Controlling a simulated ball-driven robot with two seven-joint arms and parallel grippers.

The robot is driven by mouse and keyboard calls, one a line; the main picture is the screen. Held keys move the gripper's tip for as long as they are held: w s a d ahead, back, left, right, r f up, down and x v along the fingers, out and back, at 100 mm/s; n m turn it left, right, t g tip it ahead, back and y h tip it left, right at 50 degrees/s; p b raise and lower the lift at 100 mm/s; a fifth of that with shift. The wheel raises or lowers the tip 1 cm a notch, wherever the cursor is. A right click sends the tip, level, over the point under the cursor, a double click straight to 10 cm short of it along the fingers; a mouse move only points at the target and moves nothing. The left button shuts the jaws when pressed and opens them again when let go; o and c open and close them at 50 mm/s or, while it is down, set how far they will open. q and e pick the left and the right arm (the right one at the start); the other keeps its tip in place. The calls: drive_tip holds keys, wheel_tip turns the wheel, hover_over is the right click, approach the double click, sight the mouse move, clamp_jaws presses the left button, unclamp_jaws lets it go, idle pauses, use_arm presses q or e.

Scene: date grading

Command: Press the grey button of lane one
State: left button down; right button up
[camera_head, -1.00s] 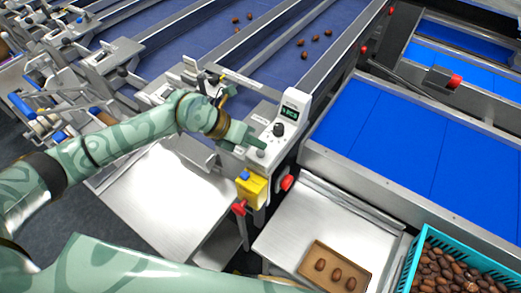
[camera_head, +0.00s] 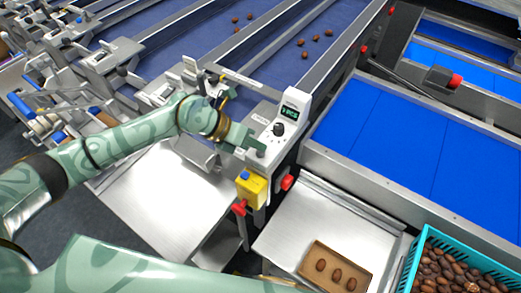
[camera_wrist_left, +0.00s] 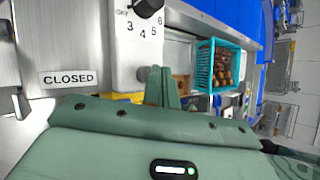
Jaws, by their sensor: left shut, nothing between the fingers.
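The lane control panel (camera_head: 283,133) has a small green-lit display and a black knob (camera_head: 279,129). A small round grey button (camera_wrist_left: 142,73) sits below the dial numbers in the left wrist view, partly hidden by my fingers. In the head view the grey button (camera_head: 260,154) shows just below my fingertips. My left gripper (camera_head: 260,145) is shut and empty, with its fingertips over the panel close to the button; I cannot tell whether they touch it. The shut fingers also show in the left wrist view (camera_wrist_left: 162,75). My right gripper is not in view.
A yellow box with a blue button (camera_head: 250,186) and red knobs are below the panel. A "CLOSED" label (camera_wrist_left: 68,78) is beside the panel. A tray with dates (camera_head: 313,259) and a teal crate of dates (camera_head: 427,232) stand at lower right. Blue belts run behind.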

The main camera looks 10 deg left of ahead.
sight(256, 152)
use_arm(q)
drive_tip(key=shift+f+b, duration=0.3)
drive_tip(key=shift+f, duration=0.2)
idle(0.4)
drive_tip(key=shift+r, duration=0.15)
drive_tip(key=shift+r+p, duration=0.8)
drive_tip(key=shift+p, duration=0.05)
wheel_tip(256, 152, up, 5)
drive_tip(key=p, duration=0.4)
drive_tip(key=shift+p, duration=0.3)
drive_tip(key=shift+s+f, duration=0.1)
idle(0.5)
